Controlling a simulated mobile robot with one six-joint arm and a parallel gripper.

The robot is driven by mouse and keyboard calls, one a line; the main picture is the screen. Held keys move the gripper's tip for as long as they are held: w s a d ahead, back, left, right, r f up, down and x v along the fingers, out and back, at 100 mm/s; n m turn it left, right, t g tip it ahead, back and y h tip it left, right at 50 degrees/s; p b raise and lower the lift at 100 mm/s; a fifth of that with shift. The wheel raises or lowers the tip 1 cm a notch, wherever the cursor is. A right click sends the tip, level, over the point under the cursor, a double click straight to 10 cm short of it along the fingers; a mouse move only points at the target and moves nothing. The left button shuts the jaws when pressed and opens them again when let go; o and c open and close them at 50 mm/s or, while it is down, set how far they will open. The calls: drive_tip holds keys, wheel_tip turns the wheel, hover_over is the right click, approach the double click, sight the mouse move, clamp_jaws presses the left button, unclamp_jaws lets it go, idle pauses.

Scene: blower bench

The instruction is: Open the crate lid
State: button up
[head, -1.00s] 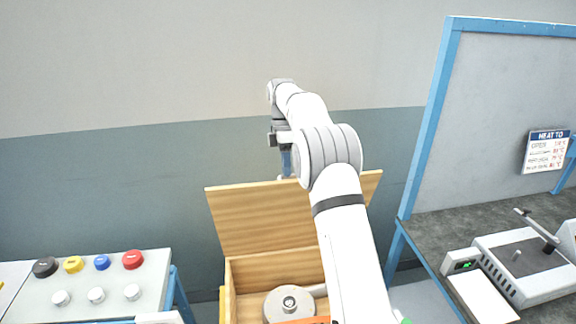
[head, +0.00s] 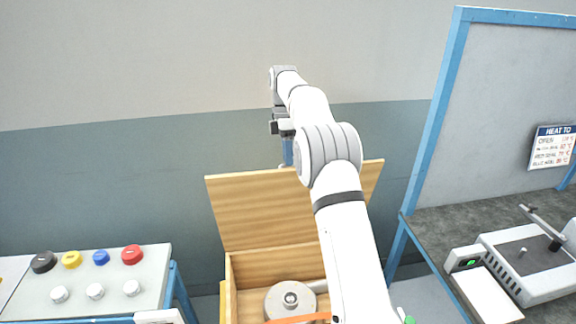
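The wooden crate (head: 229,300) stands at the bottom centre in the head view. Its lid (head: 255,212) is raised and leans back, so the inside shows. A grey round metal part (head: 291,300) and an orange item (head: 298,319) lie inside. My gripper (head: 287,155) is at the lid's top edge, partly hidden behind my arm. Its fingertips are too small and covered to tell whether they are open or shut, or whether they touch the lid. My arm also hides the right part of the crate.
A panel with coloured and white buttons (head: 100,280) stands at left. At right, a blue-framed bench (head: 432,212) carries a grey device (head: 535,262) with a lever. A sign (head: 551,147) hangs on its board. The wall behind the crate is bare.

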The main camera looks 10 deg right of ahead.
wheel_tip(320, 180, up, 6)
drive_tip(key=shift+p, duration=0.35)
drive_tip(key=shift+c, duration=0.2)
